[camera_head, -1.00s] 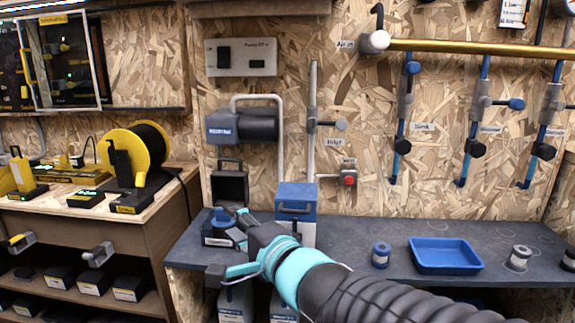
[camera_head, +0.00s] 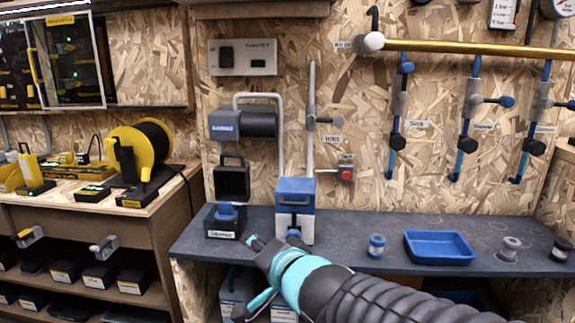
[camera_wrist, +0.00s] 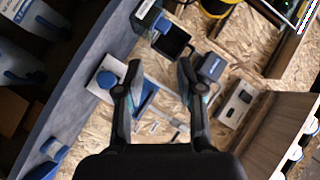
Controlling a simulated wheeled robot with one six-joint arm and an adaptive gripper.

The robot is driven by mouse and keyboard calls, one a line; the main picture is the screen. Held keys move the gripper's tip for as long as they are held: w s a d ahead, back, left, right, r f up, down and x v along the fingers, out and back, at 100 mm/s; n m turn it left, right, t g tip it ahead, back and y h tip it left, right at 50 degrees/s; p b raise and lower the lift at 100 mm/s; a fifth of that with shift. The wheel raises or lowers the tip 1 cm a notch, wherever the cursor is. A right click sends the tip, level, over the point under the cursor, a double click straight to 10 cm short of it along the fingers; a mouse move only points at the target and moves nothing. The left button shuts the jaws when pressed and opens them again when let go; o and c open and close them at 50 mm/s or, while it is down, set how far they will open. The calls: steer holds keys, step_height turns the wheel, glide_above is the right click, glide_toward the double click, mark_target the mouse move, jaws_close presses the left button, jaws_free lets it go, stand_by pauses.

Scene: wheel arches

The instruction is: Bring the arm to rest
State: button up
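My arm reaches in from the lower right of the head view. My gripper (camera_head: 250,276) is in front of the left part of the dark workbench's front edge. In the head view its fingers are spread, one up near the bench top and one lower down. The wrist view also shows my gripper (camera_wrist: 160,72) with its two fingers apart and nothing between them. Beyond the fingers are the bench, the board wall and its fittings, seen tilted. I cannot tell from the frames whether the fingers touch the bench edge.
The dark bench (camera_head: 345,233) carries a blue-and-white unit (camera_head: 295,205), a small blue-topped device (camera_head: 225,221), a blue spool (camera_head: 376,246) and a blue tray (camera_head: 439,261). A brown cabinet (camera_head: 150,234) stands at left. Valves and a brass pipe (camera_head: 470,47) line the wall.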

steer(key=s+d+f+n+g+h, duration=0.6)
steer(key=d+f, duration=0.3)
steer(key=d, duration=0.3)
steer(key=s+d+h, duration=0.1)
steer(key=s+d, duration=0.8)
steer(key=s, duration=0.1)
steer(key=shift+s+g, duration=0.4)
